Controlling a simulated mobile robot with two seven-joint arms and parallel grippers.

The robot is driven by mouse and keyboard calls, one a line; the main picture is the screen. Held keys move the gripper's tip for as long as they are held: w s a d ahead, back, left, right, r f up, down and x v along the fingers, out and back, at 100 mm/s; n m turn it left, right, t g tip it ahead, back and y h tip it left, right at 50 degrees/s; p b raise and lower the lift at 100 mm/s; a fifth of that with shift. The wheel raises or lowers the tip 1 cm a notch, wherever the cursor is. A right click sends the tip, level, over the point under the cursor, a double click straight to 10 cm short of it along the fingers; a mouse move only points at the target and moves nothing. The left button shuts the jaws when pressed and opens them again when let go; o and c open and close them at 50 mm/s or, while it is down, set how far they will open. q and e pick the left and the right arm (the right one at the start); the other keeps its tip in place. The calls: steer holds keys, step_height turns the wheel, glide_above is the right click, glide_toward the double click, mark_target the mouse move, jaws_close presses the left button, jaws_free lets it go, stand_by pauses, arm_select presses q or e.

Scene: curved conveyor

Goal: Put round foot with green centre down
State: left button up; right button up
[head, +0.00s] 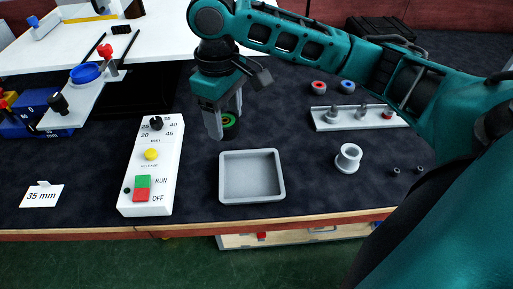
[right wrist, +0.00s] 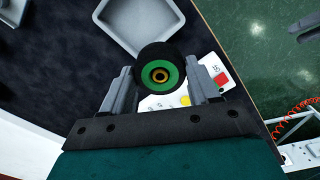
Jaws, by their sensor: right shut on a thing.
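The round foot with green centre (head: 229,121) is black-rimmed and sits between the fingers of my right gripper (head: 225,118). In the right wrist view the foot (right wrist: 160,74) shows its green face with an orange-brown ring in the middle, and the right gripper (right wrist: 161,92) has a finger on each side of it. In the head view it is held behind the grey tray (head: 252,198); its height above the dark mat is hard to tell. The tray looks empty. My left gripper is not in view.
A white control box (head: 153,178) stands left of the tray. A white spool (head: 348,158) is to the right. A metal plate with pegs (head: 358,116) and feet with red (head: 318,87) and blue (head: 347,86) centres lie farther back. A "35 mm" card (head: 41,195) stands at left.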

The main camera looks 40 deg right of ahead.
steer(key=shift+d+f+n+b, duration=0.4)
steer(key=shift+d+n, duration=0.15)
steer(key=shift+n, duration=0.45)
steer(key=n, duration=0.1)
steer(key=d+n+b, duration=0.1)
steer(key=n, duration=0.1)
steer(key=shift+d+n+b, duration=0.15)
steer(key=shift+n+b, duration=0.15)
steer(key=d+n+b, duration=0.1)
steer(key=n+b, duration=0.1)
steer(key=n, duration=0.1)
steer(key=n+b, duration=0.6)
steer(key=n, duration=0.1)
glide_above(251, 179)
step_height(251, 179, down, 14)
steer(key=shift+w+f, duration=0.1)
steer(key=shift+f, duration=0.3)
step_height(251, 179, down, 6)
steer(key=shift+r+b, duration=0.2)
steer(key=shift+b, duration=0.5)
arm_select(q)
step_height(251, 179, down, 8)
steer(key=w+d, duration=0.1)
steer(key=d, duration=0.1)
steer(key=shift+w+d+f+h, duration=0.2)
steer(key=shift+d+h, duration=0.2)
